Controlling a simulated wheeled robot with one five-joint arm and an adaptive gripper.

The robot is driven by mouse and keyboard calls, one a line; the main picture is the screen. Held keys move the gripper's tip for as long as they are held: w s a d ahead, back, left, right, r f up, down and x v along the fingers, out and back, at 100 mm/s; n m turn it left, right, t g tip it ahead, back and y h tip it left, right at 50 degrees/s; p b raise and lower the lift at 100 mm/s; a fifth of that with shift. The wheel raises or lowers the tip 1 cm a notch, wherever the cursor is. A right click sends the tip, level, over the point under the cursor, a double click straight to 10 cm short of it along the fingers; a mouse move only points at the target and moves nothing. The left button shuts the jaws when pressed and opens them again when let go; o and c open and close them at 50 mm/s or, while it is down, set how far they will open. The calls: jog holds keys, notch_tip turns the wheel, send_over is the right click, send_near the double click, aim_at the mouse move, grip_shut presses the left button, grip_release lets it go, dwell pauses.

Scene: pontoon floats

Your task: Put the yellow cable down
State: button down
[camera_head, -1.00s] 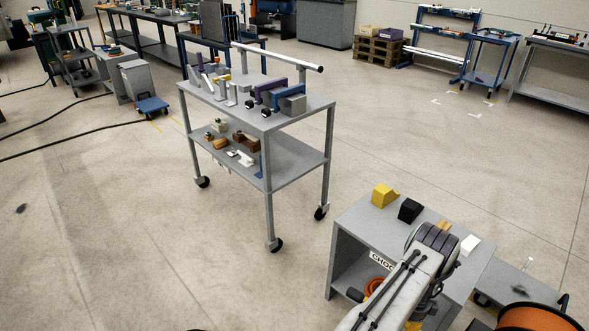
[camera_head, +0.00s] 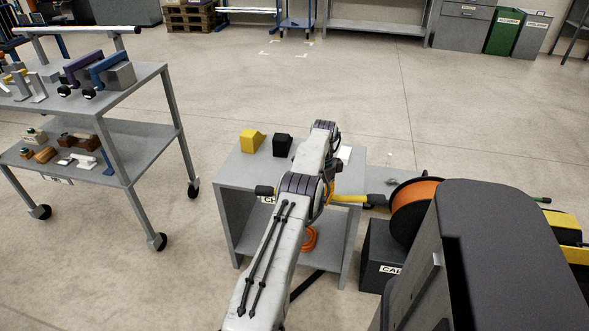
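The yellow cable (camera_head: 348,199) is a stiff-looking piece with black ends. It lies crosswise behind my arm, one black end (camera_head: 264,190) showing to the left and the other to the right. My gripper (camera_head: 326,193) is largely hidden by my own arm links. The cable has kept with the arm, so it appears held, though the fingers closing on it are not clearly visible. It shows in front of the grey chock table in the picture; its height above the floor is hard to judge.
The grey table (camera_head: 228,180) bears a yellow chock (camera_head: 251,140) and a black chock (camera_head: 283,145). An orange cable reel (camera_head: 414,204) stands right, by a dark box (camera_head: 378,262) with a partly hidden label. A wheeled trolley (camera_head: 140,150) is left. Floor beyond is open.

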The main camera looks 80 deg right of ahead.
jog(key=shift+s+r+n+b, duration=0.1)
jog(key=shift+r+n+b, duration=0.25)
jog(key=shift+r+n, duration=0.95)
jog(key=shift+r, duration=0.35)
jog(key=shift+r+n+b, duration=0.2)
jog(key=shift+n+b, duration=0.1)
